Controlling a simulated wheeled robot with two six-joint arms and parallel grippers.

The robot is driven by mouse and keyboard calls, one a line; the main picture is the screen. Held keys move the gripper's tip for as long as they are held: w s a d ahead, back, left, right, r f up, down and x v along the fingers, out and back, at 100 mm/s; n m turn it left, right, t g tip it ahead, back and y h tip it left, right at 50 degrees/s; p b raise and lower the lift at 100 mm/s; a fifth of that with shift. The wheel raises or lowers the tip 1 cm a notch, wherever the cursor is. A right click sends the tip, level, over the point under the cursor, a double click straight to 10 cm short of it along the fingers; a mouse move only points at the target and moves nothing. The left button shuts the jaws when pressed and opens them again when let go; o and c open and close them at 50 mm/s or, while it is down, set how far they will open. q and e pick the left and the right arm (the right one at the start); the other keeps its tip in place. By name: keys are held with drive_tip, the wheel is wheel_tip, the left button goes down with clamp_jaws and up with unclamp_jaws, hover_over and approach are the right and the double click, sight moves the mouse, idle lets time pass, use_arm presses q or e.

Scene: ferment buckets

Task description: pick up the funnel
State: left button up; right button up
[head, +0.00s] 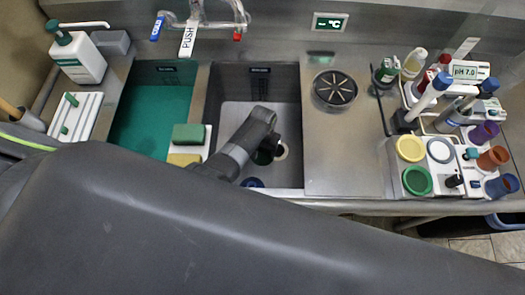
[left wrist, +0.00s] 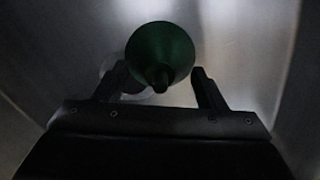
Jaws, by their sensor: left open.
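The dark green funnel (left wrist: 160,45) shows in the left wrist view with its narrow dark spout pointing toward the camera. My left gripper (left wrist: 162,82) is open, with one finger on each side of the spout end. I cannot tell whether the fingers touch it. In the head view my left gripper (head: 268,150) reaches down into the right sink basin (head: 228,88). Only a dark green part of the funnel (head: 262,157) shows there, partly hidden by my arm. My right gripper is not in view.
A pale round item (head: 282,151) and a blue item (head: 253,182) are near the gripper in the basin. Sponges (head: 188,133) sit on the divider beside the green-filled left basin (head: 150,110). A faucet (head: 205,22) is behind. A crowded rack (head: 425,150) stands right.

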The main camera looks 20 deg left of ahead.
use_arm(q)
drive_tip(key=shift+f, duration=0.55)
drive_tip(key=shift+s, duration=0.1)
drive_tip(key=c, duration=0.7)
drive_tip(key=shift+r, duration=0.1)
drive_tip(key=shift+c, duration=0.2)
